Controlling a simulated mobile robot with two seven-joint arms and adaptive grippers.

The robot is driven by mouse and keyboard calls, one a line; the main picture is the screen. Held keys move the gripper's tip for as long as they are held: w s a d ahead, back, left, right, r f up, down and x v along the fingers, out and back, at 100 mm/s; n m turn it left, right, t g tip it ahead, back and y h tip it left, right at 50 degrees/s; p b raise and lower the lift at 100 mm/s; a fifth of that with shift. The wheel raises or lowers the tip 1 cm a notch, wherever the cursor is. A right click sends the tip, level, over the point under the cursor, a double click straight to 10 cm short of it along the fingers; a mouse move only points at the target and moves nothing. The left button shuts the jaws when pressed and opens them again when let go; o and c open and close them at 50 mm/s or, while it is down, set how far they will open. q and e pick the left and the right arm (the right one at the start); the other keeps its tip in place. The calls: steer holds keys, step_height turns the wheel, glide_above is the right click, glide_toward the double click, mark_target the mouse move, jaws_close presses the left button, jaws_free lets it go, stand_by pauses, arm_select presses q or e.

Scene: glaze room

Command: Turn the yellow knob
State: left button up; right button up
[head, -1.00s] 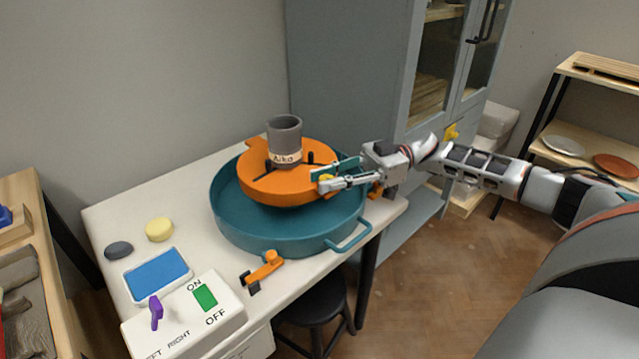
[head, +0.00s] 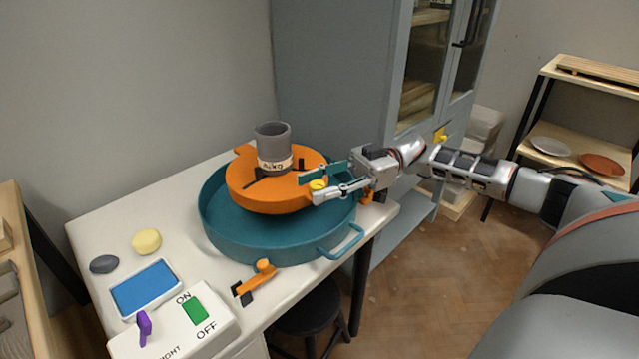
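One finger looks green, the other pale grey. The gripper looks open, and I cannot see clear contact between fingers and knob. A dark grey cup (head: 273,135) with a name band stands upright on the orange disc. The disc sits in a teal basin (head: 265,245). My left gripper is not in view.
On the white table (head: 110,212) are a blue pad (head: 145,288), a yellow sponge (head: 146,241), a dark oval piece (head: 104,264), an orange lever (head: 257,278) and a control box (head: 215,325) with purple and green switches. A grey cabinet (head: 335,90) stands behind the arm.

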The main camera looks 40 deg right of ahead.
steer(key=v, duration=1.2)
stand_by(0.3)
